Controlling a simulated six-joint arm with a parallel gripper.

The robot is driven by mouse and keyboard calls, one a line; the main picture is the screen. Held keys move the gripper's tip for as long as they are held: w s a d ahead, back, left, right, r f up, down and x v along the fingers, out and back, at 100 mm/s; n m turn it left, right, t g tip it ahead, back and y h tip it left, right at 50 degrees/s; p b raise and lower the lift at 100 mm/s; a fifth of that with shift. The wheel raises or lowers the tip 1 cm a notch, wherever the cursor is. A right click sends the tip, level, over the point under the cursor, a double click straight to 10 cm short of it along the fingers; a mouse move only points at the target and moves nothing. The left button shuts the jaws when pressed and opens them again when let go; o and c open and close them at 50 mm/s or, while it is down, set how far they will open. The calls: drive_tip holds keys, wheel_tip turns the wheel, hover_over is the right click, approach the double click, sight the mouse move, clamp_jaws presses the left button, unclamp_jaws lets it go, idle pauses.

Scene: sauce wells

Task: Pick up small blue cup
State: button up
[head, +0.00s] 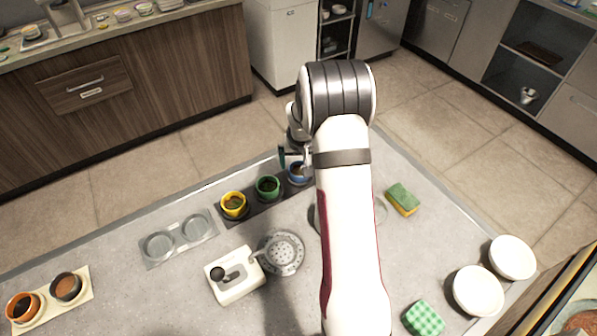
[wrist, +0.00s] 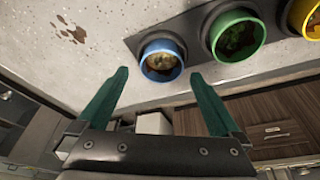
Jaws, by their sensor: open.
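The small blue cup (wrist: 162,58) stands in the end well of a dark tray (wrist: 196,22) and holds some brownish sauce. In the head view the blue cup (head: 297,176) is partly hidden by my arm. My gripper (wrist: 160,95) is open, with its two green fingers spread on either side of the cup's line in the wrist view. The fingers are apart from the cup, and nothing is between them. In the head view my gripper (head: 293,158) is close to the cup and mostly hidden by my wrist.
A green cup (head: 267,187) and a yellow cup (head: 234,204) stand in the same tray beside the blue one. An empty grey two-well tray (head: 195,226), a white device (head: 234,276), a strainer (head: 284,252), sponges (head: 403,198) and white bowls (head: 478,291) are on the table.

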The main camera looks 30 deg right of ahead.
sight(299, 173)
drive_tip(key=x, duration=0.3)
drive_tip(key=shift+a+f, duration=0.1)
drive_tip(key=shift+f, duration=0.05)
drive_tip(key=c, duration=1.3)
wheel_tip(299, 173, up, 5)
drive_tip(key=shift+f, duration=0.2)
drive_tip(key=s+d+r, duration=0.2)
drive_tip(key=s, duration=0.1)
drive_tip(key=s+d+r, duration=0.2)
drive_tip(key=s, duration=0.1)
drive_tip(key=s+d+r, duration=0.2)
drive_tip(key=s, duration=0.1)
drive_tip(key=shift+s+d+r, duration=0.25)
drive_tip(key=shift+s, duration=0.1)
